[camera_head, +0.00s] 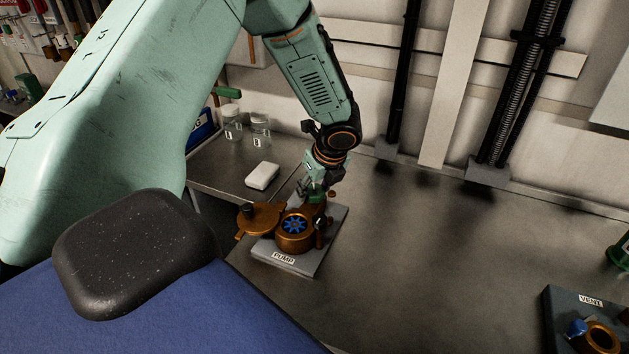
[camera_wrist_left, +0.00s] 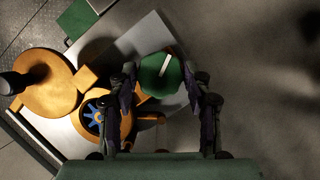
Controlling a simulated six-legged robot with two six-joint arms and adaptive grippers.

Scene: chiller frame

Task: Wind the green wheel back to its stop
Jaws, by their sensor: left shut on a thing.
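The green wheel (camera_wrist_left: 157,76) sits on the pump in the left wrist view and carries a white mark on its face. My left gripper (camera_wrist_left: 160,72) has a finger on each side of it and is shut on it. In the head view my left gripper (camera_head: 323,180) reaches down over the back of the pump, and only a little of the green wheel (camera_head: 316,197) shows beneath it. The brass pump body (camera_head: 294,243) with a blue impeller (camera_head: 294,224) stands on a grey plate labelled PUMP (camera_head: 322,250). My right gripper is not in view.
A round brass cover (camera_head: 262,218) lies swung out left of the pump body. A white block (camera_head: 262,176) and two glass jars (camera_head: 260,130) stand behind. A VENT unit (camera_head: 560,318) is at the bottom right. The bench between is clear.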

